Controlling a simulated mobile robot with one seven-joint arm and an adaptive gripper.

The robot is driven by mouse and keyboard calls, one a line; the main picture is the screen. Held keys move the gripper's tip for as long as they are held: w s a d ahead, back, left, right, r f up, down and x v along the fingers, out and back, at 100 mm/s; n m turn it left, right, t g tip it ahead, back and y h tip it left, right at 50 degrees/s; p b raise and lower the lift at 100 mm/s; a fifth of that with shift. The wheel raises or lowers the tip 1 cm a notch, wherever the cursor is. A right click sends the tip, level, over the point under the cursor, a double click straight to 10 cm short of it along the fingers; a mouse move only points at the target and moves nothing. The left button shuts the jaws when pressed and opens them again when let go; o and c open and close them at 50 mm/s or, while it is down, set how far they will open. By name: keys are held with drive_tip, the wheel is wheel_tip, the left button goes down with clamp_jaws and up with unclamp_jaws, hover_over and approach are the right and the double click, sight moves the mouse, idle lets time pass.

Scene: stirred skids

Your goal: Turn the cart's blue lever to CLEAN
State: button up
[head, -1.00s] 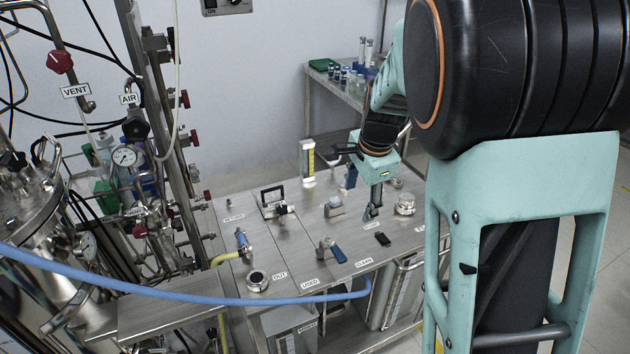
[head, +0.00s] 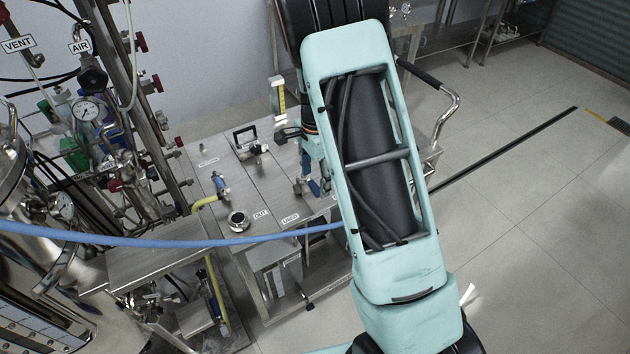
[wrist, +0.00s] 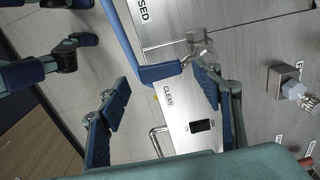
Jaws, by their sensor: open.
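The blue lever (wrist: 160,73) shows in the wrist view as a short blue handle on a metal valve body (wrist: 200,46). Its handle points left, between the USED label (wrist: 143,12) and the CLEAN label (wrist: 168,97), with its end closer to CLEAN. My gripper (wrist: 160,98) is open, one finger on the left and one on the right near the valve body. The handle lies in the picture just above the gap between the fingers; contact cannot be told. In the head view my arm hides the lever and CLEAN label; the cart top (head: 222,165) shows left of it.
A small black switch (wrist: 202,126) sits near the CLEAN label. A steel vessel and pipework stand at left. Open floor (head: 530,220) lies to the right.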

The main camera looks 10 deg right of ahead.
drive_tip(key=shift+f, duration=0.9)
drive_tip(key=shift+c, duration=0.2)
drive_tip(key=shift+s+f, duration=0.1)
drive_tip(key=shift+s, duration=0.05)
drive_tip(key=c, duration=1.5)
